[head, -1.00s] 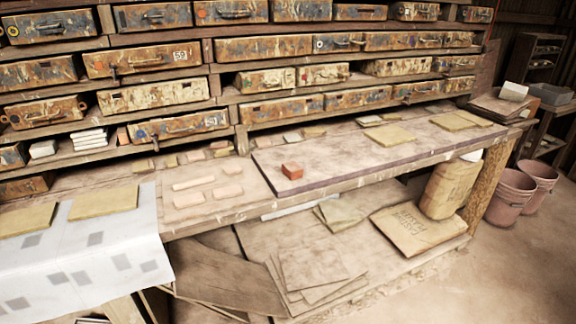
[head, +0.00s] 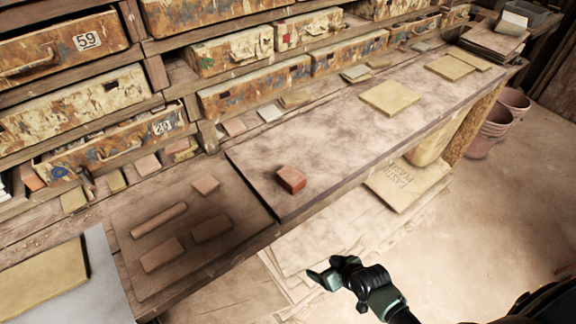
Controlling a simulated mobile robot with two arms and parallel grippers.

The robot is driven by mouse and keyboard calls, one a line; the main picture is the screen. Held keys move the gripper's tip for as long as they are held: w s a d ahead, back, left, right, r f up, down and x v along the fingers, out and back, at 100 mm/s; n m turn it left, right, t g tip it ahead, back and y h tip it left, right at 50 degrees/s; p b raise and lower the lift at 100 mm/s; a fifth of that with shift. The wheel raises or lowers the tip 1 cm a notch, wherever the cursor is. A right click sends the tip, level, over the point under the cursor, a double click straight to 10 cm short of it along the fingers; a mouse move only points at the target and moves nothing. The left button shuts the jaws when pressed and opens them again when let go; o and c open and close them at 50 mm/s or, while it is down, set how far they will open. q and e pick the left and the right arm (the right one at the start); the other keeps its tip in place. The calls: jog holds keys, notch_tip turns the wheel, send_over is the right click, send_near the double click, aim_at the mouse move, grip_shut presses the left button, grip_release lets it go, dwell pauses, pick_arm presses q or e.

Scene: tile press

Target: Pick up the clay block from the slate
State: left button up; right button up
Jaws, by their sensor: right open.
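The clay block (head: 291,179) is a small reddish-orange block. It sits on the slate (head: 340,128), a wide flat slab on the bench, near the slab's front edge. My right gripper (head: 322,279) is green and black and comes in from the lower right. It is open and empty, in front of the bench edge, and apart from the block, which lies farther back and slightly left in the picture. My left gripper is not in view.
Yellowish tiles (head: 390,97) lie toward the slate's far right. Worn drawers (head: 255,90) line the back. Buckets (head: 497,125) stand on the floor at right. The slate around the block is clear.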

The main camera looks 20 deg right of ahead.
aim_at(296, 178)
jog(key=w+a+r+t+y, duration=0.1)
jog(key=r, duration=0.6)
jog(key=w+a+r+n+t+y+p, duration=0.1)
jog(key=w+a+r, duration=0.1)
jog(key=r, duration=0.6)
jog(key=w+a+r+n+p, duration=0.1)
jog(key=w+r, duration=0.1)
jog(key=r, duration=0.5)
jog(key=shift+a+r+t+y, duration=0.15)
jog(key=shift+r+t+y, duration=0.1)
jog(key=shift+t+y, duration=0.15)
jog(key=w+r, duration=0.1)
jog(key=w, duration=0.1)
jog(key=w+d+r+t, duration=0.1)
jog(key=w+r, duration=0.1)
jog(key=w+r+t+y, duration=0.1)
jog(key=w, duration=0.2)
jog(key=shift+d+r, duration=0.25)
jog(key=shift+d, duration=0.1)
jog(key=p+x, duration=0.2)
jog(key=x, duration=0.4)
jog(key=shift+f, duration=0.25)
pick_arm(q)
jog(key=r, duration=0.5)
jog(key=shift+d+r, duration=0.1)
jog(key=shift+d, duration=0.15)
pick_arm(e)
jog(key=shift+w+a+f, duration=0.15)
jog(key=shift+w+f, duration=0.1)
